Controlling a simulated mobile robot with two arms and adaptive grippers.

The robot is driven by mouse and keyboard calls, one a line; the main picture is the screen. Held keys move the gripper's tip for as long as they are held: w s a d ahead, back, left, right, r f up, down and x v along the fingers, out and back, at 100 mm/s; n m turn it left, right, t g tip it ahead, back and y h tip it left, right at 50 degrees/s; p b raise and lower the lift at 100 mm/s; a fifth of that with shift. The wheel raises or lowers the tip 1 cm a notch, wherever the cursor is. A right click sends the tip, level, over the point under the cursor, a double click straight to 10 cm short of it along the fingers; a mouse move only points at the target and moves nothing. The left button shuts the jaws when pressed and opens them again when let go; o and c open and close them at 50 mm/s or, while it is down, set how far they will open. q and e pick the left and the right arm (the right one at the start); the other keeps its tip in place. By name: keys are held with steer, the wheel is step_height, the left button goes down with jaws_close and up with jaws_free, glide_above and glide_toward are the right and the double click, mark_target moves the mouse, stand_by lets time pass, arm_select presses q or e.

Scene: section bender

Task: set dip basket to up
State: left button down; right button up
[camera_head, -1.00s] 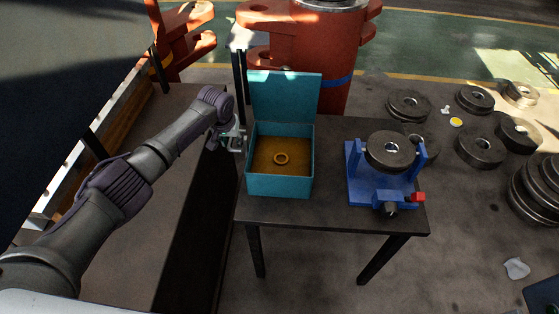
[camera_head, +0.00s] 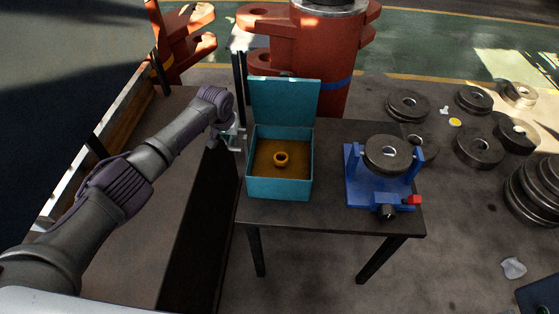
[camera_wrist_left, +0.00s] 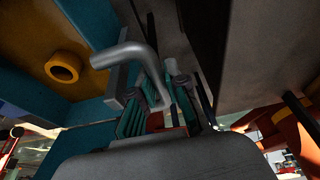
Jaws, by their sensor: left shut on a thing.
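The teal box (camera_head: 280,188) stands on a dark table with its lid (camera_head: 285,100) open upright at the back. Inside is a brown surface (camera_head: 262,173), liquid or floor, I cannot tell. An orange-brown ring (camera_head: 281,159) stands up from its middle, its side wall showing; it also shows in the left wrist view (camera_wrist_left: 63,67). No separate basket is distinguishable. My left gripper (camera_head: 238,139) is at the box's left side. In the left wrist view its fingers (camera_wrist_left: 165,100) are shut on a grey bent handle (camera_wrist_left: 122,56) beside the box. My right gripper is out of view.
A blue fixture (camera_head: 378,188) with a dark roller and red knob stands right of the box on the same table (camera_head: 325,215). Dark roller discs (camera_head: 480,148) lie on the floor at right. A large red machine (camera_head: 318,55) stands behind.

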arm_select(q)
steer(key=shift+w+r+p, duration=0.15)
steer(key=shift+r+p, duration=0.45)
steer(key=shift+r, duration=0.3)
steer(key=shift+w+r+p, duration=0.1)
steer(key=shift+r+p, duration=0.5)
steer(key=shift+r, duration=0.25)
steer(key=c, duration=1)
jaws_free()
steer(key=shift+s+f, duration=0.2)
steer(key=shift+o, duration=0.6)
steer(key=shift+f, duration=0.1)
step_height(320, 180, up, 9)
steer(key=p, duration=0.8)
steer(key=shift+p, duration=0.3)
